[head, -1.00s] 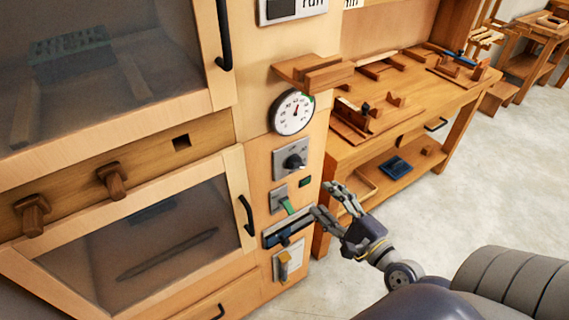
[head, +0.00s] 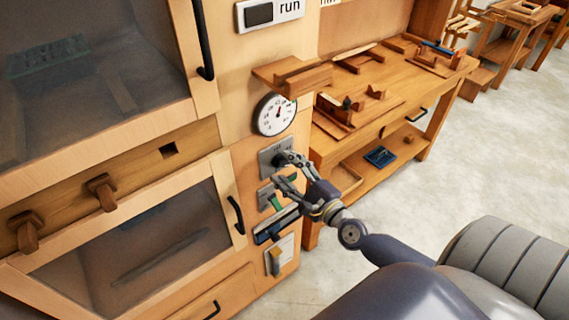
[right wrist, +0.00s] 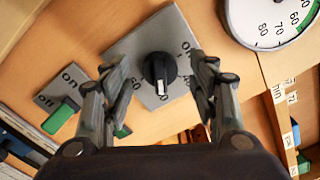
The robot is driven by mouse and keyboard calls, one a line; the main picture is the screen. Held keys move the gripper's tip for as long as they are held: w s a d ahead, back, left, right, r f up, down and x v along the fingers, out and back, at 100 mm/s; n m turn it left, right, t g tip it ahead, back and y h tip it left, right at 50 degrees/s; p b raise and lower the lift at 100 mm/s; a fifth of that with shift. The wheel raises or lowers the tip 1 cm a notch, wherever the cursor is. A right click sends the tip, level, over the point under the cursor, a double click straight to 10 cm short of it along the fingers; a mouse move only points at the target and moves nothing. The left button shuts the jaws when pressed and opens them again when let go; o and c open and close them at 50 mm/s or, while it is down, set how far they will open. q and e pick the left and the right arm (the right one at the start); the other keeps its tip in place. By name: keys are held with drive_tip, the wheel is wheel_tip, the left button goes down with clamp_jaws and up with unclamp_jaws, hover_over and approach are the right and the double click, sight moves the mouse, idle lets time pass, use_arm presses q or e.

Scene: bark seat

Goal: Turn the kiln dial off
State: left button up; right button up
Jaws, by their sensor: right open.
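In the head view, the plate (head: 268,160) is on the kiln's wooden front below the white gauge, and the knob is mostly hidden by my fingers. My right gripper (head: 283,168) is in front of the plate. In the right wrist view my right gripper (right wrist: 159,80) is open, with one finger on each side of the knob and gaps between. The knob's white mark points toward the picture's bottom. My left gripper is not in view.
A round white gauge (head: 275,114) sits above the dial, under a wooden ledge (head: 292,76). A green switch (right wrist: 61,116) on its own on/off plate is beside the dial plate. A workbench (head: 400,90) stands to the right.

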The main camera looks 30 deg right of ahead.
drive_tip(key=shift+w, duration=0.85)
drive_tip(key=c, duration=1)
